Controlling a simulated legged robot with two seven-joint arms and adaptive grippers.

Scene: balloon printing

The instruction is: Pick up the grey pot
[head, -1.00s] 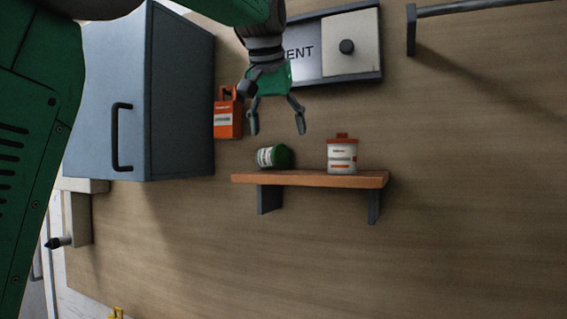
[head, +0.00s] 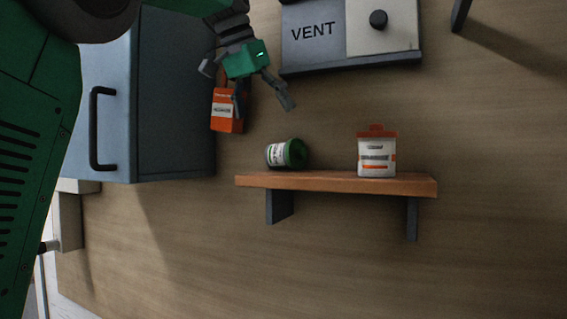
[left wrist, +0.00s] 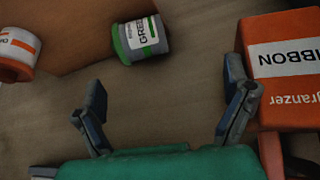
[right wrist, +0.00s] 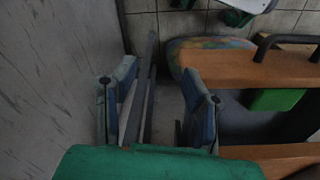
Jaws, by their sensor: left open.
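A small grey pot with a green end and a white label (head: 287,154) lies on its side at the left part of the wooden shelf (head: 340,184). The left wrist view shows the same pot (left wrist: 141,40) at top centre, its label reading "GREE". My left gripper (head: 264,108) is open and empty, above the pot in the head view and apart from it. Its spread fingers (left wrist: 162,98) also show in the left wrist view. My right gripper (right wrist: 160,95) shows only in its own wrist view, with fingers apart and nothing seen between them.
An orange ribbon box (head: 228,110) is close beside my left gripper. A white pot with an orange lid (head: 376,152) stands upright on the shelf's right. A blue-grey cabinet (head: 175,100) is at left, a VENT panel (head: 345,35) above. A wooden-edged item (right wrist: 250,68) is near my right gripper.

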